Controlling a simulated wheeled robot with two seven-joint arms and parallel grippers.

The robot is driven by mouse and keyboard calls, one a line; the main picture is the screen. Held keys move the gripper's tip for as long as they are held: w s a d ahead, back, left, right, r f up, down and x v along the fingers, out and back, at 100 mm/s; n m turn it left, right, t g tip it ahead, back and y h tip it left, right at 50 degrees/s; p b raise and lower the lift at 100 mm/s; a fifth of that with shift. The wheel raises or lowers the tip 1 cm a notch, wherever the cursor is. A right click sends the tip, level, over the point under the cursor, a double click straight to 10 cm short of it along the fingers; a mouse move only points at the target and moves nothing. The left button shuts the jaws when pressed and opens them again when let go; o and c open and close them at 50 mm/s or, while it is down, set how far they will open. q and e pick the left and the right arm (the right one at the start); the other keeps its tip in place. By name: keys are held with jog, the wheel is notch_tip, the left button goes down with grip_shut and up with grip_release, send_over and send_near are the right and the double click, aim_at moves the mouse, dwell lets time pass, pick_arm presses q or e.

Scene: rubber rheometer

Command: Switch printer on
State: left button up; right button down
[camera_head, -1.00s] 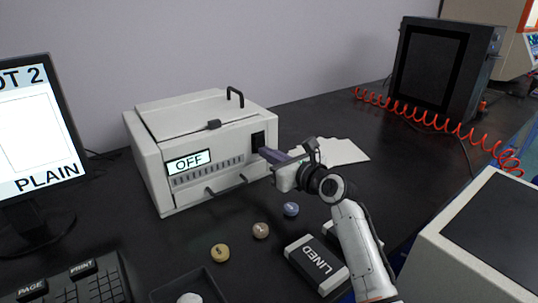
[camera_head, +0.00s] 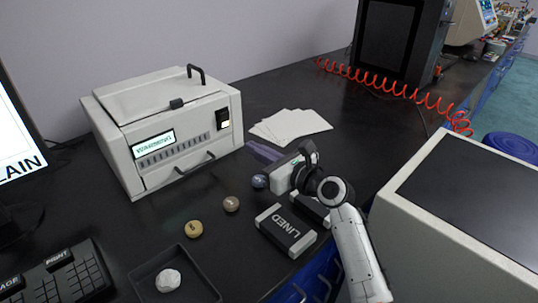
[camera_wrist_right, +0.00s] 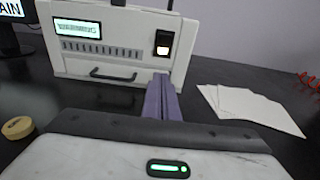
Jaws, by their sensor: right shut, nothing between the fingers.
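The printer (camera_head: 165,150) is a white box on the black table, left of centre in the head view. Its small display (camera_head: 153,146) is lit with text too small to read surely. The dark rocker switch (camera_head: 223,118) on its front right shows a lit lower part, also seen in the right wrist view (camera_wrist_right: 163,43). My right gripper (camera_head: 262,152) is shut and empty, its purple fingers (camera_wrist_right: 162,97) pointing toward the printer front, below the switch and apart from it. My left gripper is not in view.
White sheets (camera_head: 290,125) lie right of the printer. Several small round pieces, a dark tray (camera_head: 205,281) and a box marked LINED (camera_head: 285,231) lie in front. A monitor (camera_head: 20,150) and keyboard (camera_head: 60,274) are at left. A red coiled hose (camera_head: 400,88) runs behind.

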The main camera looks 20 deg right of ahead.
jog(key=v, duration=0.2)
jog(key=f+v, duration=0.1)
jog(key=v, duration=0.1)
jog(key=shift+s+d+r, duration=0.1)
jog(key=shift+s, duration=0.1)
